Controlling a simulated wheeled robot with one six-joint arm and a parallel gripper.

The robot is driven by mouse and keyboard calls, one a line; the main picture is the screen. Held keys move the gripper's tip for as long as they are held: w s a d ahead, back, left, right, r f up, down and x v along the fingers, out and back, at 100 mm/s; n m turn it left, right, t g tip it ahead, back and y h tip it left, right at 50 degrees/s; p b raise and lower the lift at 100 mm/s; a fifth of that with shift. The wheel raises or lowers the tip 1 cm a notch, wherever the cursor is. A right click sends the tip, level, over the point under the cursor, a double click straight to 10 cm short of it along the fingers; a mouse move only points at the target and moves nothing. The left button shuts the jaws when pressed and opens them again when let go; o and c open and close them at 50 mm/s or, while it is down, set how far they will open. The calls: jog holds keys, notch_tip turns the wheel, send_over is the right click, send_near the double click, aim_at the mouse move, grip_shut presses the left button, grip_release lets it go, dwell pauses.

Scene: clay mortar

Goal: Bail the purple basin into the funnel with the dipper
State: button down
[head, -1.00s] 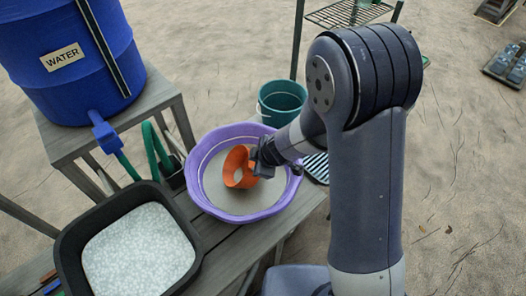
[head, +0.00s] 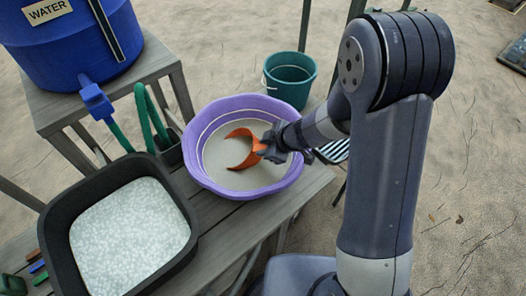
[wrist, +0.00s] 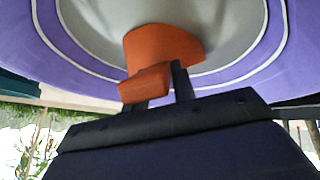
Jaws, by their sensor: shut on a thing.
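The purple basin (head: 191,150) stands on the wooden bench, with a flat grey-beige surface inside it. The orange dipper (head: 257,147) is inside the basin. Only a crescent of its cup shows in the head view; the rest seems to lie under the grey surface. My gripper (head: 272,148) is shut on the dipper's handle, over the basin's right part. In the wrist view my gripper (wrist: 160,84) holds the orange handle, and the dipper's cup (wrist: 165,44) meets the grey surface beyond. I cannot make out a funnel in either view.
A black tub (head: 182,258) of whitish pellets stands left of the basin. A blue water barrel (head: 70,50) with a tap and green hose is at the upper left. A teal bucket (head: 290,82) stands behind the basin. Open sandy ground lies to the right.

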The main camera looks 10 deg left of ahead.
jog(key=shift+w+d+f+y+b, duration=0.2)
jog(key=shift+f+y+b, duration=0.3)
jog(key=shift+b, duration=0.55)
jog(key=shift+w+d+f+y+b, duration=0.15)
jog(key=shift+f+y+b, duration=0.35)
jog(key=shift+b, duration=0.55)
notch_tip(320, 180, up, 3)
jog(key=p, duration=0.3)
jog(key=shift+a+r+m+p, duration=0.15)
jog(key=shift+r+m+p, duration=0.05)
jog(key=shift+m+p, duration=0.15)
jog(key=r+p, duration=0.2)
jog(key=d+r+y+p, duration=0.1)
jog(key=r+p, duration=0.1)
jog(key=r, duration=0.1)
jog(key=r+y+p, duration=0.1)
jog(key=r+p, duration=0.1)
jog(key=p, duration=0.1)
jog(key=shift+w+d+r+m+g, duration=0.15)
jog(key=shift+w+r+m+g, duration=0.05)
jog(key=shift+w+m+g, duration=0.1)
jog(key=shift+d+r+y, duration=0.15)
jog(key=shift+y, duration=0.25)
jog(key=shift+w+d+r+m+y, duration=0.1)
jog(key=shift+d+r+m+y, duration=0.2)
jog(key=shift+r+y, duration=0.55)
